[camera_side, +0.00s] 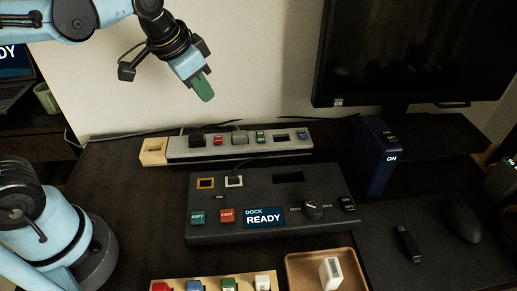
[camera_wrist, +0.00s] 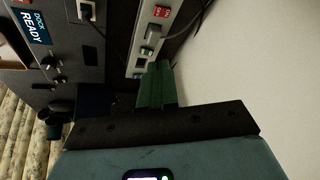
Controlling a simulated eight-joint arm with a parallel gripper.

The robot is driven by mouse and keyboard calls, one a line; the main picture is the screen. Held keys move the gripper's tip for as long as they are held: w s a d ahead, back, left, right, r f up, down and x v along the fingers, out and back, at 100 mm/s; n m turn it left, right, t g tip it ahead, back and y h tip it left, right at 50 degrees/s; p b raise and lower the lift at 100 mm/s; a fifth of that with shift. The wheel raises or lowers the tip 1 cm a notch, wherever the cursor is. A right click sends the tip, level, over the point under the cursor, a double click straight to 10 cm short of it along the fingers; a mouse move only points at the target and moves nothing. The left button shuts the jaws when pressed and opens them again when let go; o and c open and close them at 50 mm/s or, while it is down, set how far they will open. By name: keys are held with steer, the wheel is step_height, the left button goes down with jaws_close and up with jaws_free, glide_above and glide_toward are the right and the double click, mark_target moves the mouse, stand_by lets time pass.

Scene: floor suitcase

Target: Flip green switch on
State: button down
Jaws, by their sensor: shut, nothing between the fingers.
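A grey power strip (camera_side: 205,155) lies along the wall behind the dock box, with small coloured switches on top. The green switch (camera_side: 261,137) is right of the strip's middle, with a red switch (camera_side: 218,139) to its left. In the wrist view the green switch (camera_wrist: 146,51) shows just beyond the fingertips; its on or off position is too small to tell. The fingers also show in the wrist view (camera_wrist: 157,85).
The black dock box (camera_side: 270,180) stands in front of the strip, its screen reading READY. A dark blue upright box (camera_side: 375,160) and a monitor (camera_side: 420,50) stand at the right. A copper tray (camera_side: 300,265) is at the front. A cable runs over the strip.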

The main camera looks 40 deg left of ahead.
steer(key=s+a+f+n+t, duration=0.2)
steer(key=s+f, duration=0.1)
steer(key=s, duration=0.2)
steer(key=shift+f+n, duration=0.4)
steer(key=c, duration=1.8)
jaws_free()
steer(key=shift+s+f, duration=0.15)
steer(key=shift+f, duration=0.05)
steer(key=shift+o, duration=2.3)
steer(key=shift+w+r+n, duration=0.15)
steer(key=shift+w+n, duration=0.05)
steer(key=shift+n, duration=0.2)
steer(key=shift+o, duration=0.3)
steer(key=w+d+r+n+g, duration=0.3)
steer(key=w+r+n, duration=0.1)
steer(key=w, duration=0.4)
steer(key=shift+d, duration=0.3)
steer(key=n+g, duration=0.4)
glide_above(261, 140)
step_height(261, 140, down, 2)
steer(key=shift+n, duration=0.3)
step_height(261, 140, down, 13)
steer(key=shift+w+r, duration=0.1)
steer(key=shift+r, duration=0.05)
